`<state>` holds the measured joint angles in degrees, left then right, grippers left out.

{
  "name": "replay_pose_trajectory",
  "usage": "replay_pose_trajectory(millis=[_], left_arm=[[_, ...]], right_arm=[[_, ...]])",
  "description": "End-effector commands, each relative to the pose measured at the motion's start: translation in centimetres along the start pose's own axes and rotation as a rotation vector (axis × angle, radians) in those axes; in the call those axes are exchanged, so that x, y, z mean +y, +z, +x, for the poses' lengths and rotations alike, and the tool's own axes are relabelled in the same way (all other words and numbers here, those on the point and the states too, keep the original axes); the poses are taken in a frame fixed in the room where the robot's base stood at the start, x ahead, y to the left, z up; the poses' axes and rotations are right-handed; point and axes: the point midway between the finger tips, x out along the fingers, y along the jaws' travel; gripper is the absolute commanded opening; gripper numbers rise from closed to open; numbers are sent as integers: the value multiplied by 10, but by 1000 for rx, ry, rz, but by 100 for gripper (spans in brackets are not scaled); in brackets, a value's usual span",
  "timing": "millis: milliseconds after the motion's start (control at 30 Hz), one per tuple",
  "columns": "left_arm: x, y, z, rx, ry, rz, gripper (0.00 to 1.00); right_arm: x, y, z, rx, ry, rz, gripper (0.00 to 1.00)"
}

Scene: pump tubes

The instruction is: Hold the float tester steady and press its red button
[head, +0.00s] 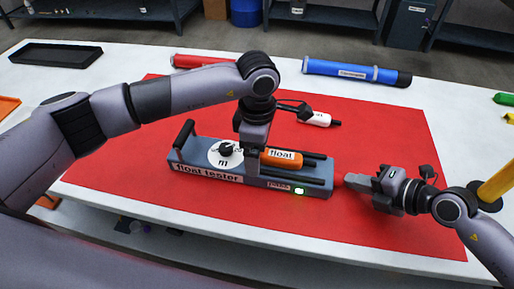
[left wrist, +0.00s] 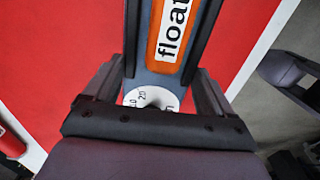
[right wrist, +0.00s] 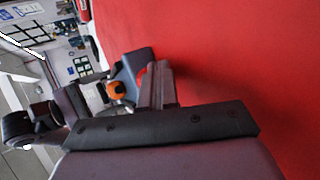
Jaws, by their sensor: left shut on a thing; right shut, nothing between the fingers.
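The blue-grey float tester (head: 215,178) lies on the red mat in the middle of the head view. It carries a white dial (head: 222,152), an orange float (head: 282,157) and a small lit green lamp (head: 299,191). My left gripper (head: 252,165) comes down from above and is shut across the tester's body; the left wrist view shows a finger on each side, beside the dial (left wrist: 152,97). My right gripper (head: 348,181) is shut and empty, its tips close to the tester's right end. In the right wrist view, the red button (right wrist: 143,76) shows partly beside the fingertips; contact is unclear.
A black tray (head: 57,53) is at the far left. The mat's front is clear.

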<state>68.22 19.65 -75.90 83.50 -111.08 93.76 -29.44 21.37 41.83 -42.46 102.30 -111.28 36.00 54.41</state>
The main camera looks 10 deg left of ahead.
Motion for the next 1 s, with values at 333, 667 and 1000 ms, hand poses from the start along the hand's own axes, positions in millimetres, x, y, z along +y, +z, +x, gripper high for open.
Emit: replay_pose_trajectory(millis=[333, 667, 1000], left_arm=[[1, 1, -2, -5, 4, -1, 30], [1, 1, -2, -4, 3, 0, 30], [1, 0, -1, -3, 3, -1, 30]], right_arm=[[-2, 2, -3, 1, 0, 0, 0], [-17, 17, -22, -2, -3, 1, 0], [-31, 32, -43, -1, -1, 1, 0]])
